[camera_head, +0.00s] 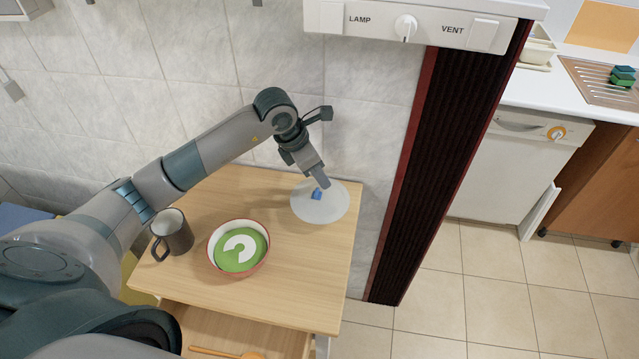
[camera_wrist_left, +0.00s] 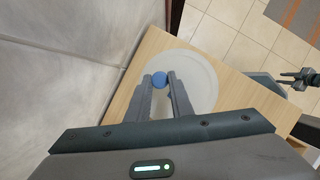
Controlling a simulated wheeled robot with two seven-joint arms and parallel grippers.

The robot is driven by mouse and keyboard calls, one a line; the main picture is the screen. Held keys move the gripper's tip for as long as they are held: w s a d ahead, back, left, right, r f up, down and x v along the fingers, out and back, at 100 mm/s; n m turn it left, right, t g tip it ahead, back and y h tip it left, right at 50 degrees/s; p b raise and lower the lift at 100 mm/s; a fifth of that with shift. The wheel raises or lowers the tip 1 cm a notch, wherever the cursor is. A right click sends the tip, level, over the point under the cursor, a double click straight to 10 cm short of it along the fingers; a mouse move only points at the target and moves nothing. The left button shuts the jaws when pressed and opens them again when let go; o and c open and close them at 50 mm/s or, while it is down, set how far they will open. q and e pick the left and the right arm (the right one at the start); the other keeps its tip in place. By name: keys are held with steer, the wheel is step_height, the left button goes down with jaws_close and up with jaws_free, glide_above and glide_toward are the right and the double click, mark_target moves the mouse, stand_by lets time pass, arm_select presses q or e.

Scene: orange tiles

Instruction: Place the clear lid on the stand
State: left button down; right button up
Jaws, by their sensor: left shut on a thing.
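The clear lid (camera_head: 319,205) is a pale, see-through disc with a blue knob, at the back right of a wooden stand-like cabinet top (camera_head: 300,270). My left gripper (camera_head: 319,188) comes down over it and is shut on its blue knob. In the left wrist view the knob (camera_wrist_left: 159,79) sits between the fingertips, with the lid (camera_wrist_left: 203,75) spread out beyond them. I cannot tell whether the lid touches the wooden top. My right gripper seems to be the small dark shape (camera_wrist_left: 299,78) at the right of the left wrist view, too small to read.
A red-rimmed bowl (camera_head: 238,247) with green contents and a white mark stands left of the lid. A dark grey mug (camera_head: 172,234) stands further left. A tiled wall is close behind. An open drawer with a wooden utensil shows below. The top's front right is clear.

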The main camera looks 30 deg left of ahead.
mark_target(320, 187)
arm_select(q)
steer(key=shift+f+p, duration=0.35)
steer(key=shift+f, duration=0.05)
steer(key=shift+f+p, duration=0.7)
steer(key=shift+f, duration=0.85)
steer(key=shift+f, duration=0.2)
steer(key=c, duration=1.6)
jaws_free()
steer(key=shift+o, duration=0.2)
steer(key=shift+r, duration=0.1)
